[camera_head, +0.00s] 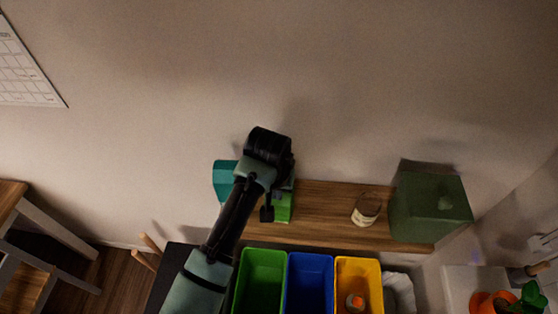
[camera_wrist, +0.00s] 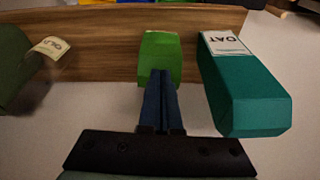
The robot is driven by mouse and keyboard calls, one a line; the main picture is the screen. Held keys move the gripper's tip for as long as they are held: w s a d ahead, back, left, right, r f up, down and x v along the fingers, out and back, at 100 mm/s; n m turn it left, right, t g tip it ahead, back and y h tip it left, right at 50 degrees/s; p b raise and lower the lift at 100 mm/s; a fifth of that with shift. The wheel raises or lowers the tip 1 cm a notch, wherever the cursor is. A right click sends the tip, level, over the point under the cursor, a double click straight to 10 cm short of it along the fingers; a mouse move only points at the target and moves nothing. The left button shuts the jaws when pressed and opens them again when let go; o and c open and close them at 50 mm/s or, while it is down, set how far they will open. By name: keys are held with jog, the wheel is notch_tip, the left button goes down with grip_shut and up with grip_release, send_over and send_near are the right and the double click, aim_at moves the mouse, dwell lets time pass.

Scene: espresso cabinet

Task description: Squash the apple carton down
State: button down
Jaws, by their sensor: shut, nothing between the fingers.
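The apple carton is the bright green carton (camera_wrist: 160,52) on the wooden shelf. In the wrist view it is in the middle, just beyond the fingertips, and looks short, with its top showing. In the head view the green carton (camera_head: 283,208) is partly hidden by my arm. My gripper (camera_wrist: 163,76) is shut and empty, its fingers pointing at the carton. The fingertips overlap the carton's near edge in the wrist view; I cannot tell whether they touch it.
A teal carton marked OAT (camera_wrist: 242,95) stands close beside the green one. A glass jar (camera_head: 366,209) and a dark green box (camera_head: 430,207) stand farther right on the shelf (camera_head: 315,207). Green (camera_head: 262,268), blue (camera_head: 310,270) and yellow (camera_head: 358,268) bins stand in front.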

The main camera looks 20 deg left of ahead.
dwell(0.3)
jog(key=b+v, duration=0.2)
jog(key=v, duration=1.1)
jog(key=shift+s, duration=0.1)
jog(key=w+d+r+m+t+h+b, duration=0.1)
jog(key=w+d+r+t, duration=0.25)
jog(key=r, duration=0.25)
jog(key=w+d+r+m+t+b, duration=0.1)
jog(key=w+d+r+t+b, duration=0.15)
jog(key=d+r+t, duration=0.3)
jog(key=w+d+r+m+t+h+b, duration=0.1)
jog(key=w+d+r+t, duration=0.25)
jog(key=r, duration=0.35)
jog(key=s+d+r+t+b, duration=0.1)
jog(key=s+r+t, duration=0.5)
jog(key=s+r, duration=0.2)
jog(key=s+d+r+t+y+b, duration=0.1)
jog(key=s+r+t, duration=0.5)
jog(key=r, duration=0.7)
jog(key=shift+s+d+n+b, duration=0.25)
jog(key=shift+s+n+b, duration=0.25)
jog(key=shift+s, duration=0.6)
